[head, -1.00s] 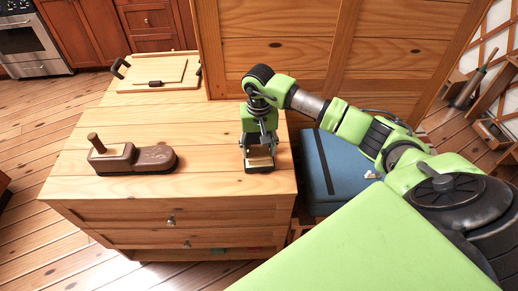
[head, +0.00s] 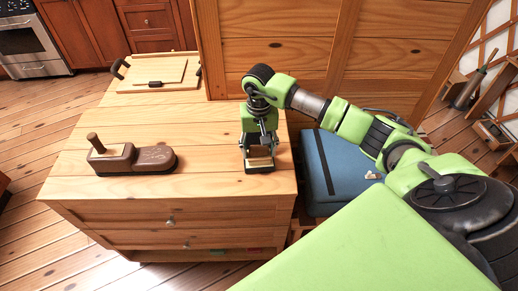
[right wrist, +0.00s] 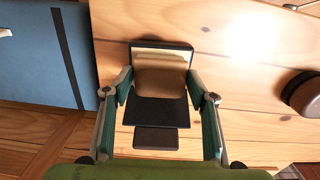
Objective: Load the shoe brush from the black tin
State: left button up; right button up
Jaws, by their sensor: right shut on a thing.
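The shoe brush (head: 258,151), a brown block, is between the fingers of my right gripper (head: 260,146), which is shut on it. In the right wrist view, the brush (right wrist: 160,76) shows between the two fingertips (right wrist: 160,88). The black tin (head: 262,170) is low and square with a pale inside, directly under the brush on the chest top. Its dark rim also shows in the right wrist view (right wrist: 160,45). Whether the brush touches the tin's contents is hidden. My left gripper is out of view.
A brown shoe-shaped piece (head: 150,158) with an upright peg stands left on the wooden chest (head: 205,184). A wooden board (head: 152,86) with dark handles lies at the back. A blue cushioned seat (head: 345,165) is to the right. The chest top between shoe and tin is clear.

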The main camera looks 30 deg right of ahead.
aim_at(257, 148)
jog(key=shift+s, duration=0.1)
jog(key=shift+r+p, duration=0.5)
jog(key=shift+r, duration=0.4)
jog(key=shift+r+p, duration=1.1)
jog(key=shift+r, duration=1.45)
jog(key=shift+a+r, duration=0.1)
jog(key=shift+a, duration=0.2)
jog(key=s+a+r+n+b, duration=0.2)
jog(key=s+a+b, duration=0.1)
jog(key=s+a, duration=0.3)
jog(key=s+a+r+n+b, duration=0.3)
jog(key=s+a, duration=0.3)
jog(key=s, duration=0.2)
jog(key=shift+s+a+n, duration=0.3)
jog(key=shift+s+a, duration=0.1)
